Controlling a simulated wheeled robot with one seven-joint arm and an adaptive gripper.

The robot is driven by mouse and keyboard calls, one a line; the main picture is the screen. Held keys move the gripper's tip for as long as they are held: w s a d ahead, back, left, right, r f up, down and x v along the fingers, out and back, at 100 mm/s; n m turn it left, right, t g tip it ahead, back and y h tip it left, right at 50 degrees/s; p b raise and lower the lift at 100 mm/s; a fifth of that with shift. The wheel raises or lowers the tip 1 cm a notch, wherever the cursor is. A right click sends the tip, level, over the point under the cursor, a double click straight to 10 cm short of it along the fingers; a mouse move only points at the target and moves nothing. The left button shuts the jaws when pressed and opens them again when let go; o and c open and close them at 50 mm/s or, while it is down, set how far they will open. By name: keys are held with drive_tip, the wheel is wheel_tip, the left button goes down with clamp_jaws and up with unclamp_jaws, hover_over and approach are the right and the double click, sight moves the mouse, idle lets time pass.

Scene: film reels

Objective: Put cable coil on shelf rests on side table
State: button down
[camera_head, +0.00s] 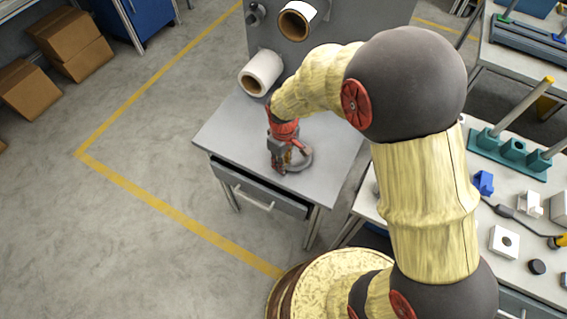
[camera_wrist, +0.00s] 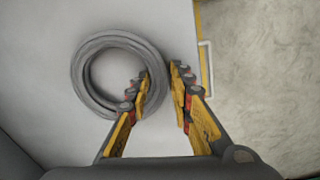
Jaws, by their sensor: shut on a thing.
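The grey cable coil (camera_head: 303,161) is at the top of the grey side table (camera_head: 225,135), near its drawer side. I cannot tell whether it touches the tabletop or hangs just above it. It also shows as a ring in the wrist view (camera_wrist: 88,88). My gripper (camera_head: 287,165) points down at the coil. In the wrist view my gripper (camera_wrist: 162,75) has one finger inside the ring and the other outside, shut on the coil's right wall. The fingers hide part of the coil in the head view.
White rolls with brown cores (camera_head: 262,72) stick out from a grey panel (camera_head: 345,35) behind the table. A workbench (camera_head: 480,235) with small parts stands at the right. Cardboard boxes (camera_head: 70,42) lie at the far left. The tabletop left of the coil is clear.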

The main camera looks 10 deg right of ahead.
drive_tip(key=c, duration=1.6)
unclamp_jaws()
drive_tip(key=shift+f, duration=0.1)
drive_tip(key=s+d+r+m+t+p, duration=0.1)
drive_tip(key=d+r+p, duration=0.1)
drive_tip(key=r, duration=0.8)
drive_tip(key=s+d+r+m+p, duration=0.1)
drive_tip(key=d+r+p, duration=0.1)
drive_tip(key=r, duration=0.8)
drive_tip(key=s+d+r+m+t, duration=0.1)
drive_tip(key=s+d+r+m, duration=0.1)
drive_tip(key=s+d+r, duration=0.1)
drive_tip(key=s+d+r+m+t, duration=0.2)
drive_tip(key=s+d+r, duration=0.1)
drive_tip(key=s+r, duration=0.3)
drive_tip(key=s+d+r+m+t, duration=0.1)
drive_tip(key=s+d+r+m, duration=0.2)
drive_tip(key=s+d+r, duration=0.1)
drive_tip(key=shift+s+r+t, duration=0.15)
drive_tip(key=shift+s+r, duration=0.1)
drive_tip(key=shift+s, duration=0.4)
drive_tip(key=shift+s+r+t, duration=0.15)
drive_tip(key=shift+s+r, duration=0.1)
drive_tip(key=shift+s, duration=0.35)
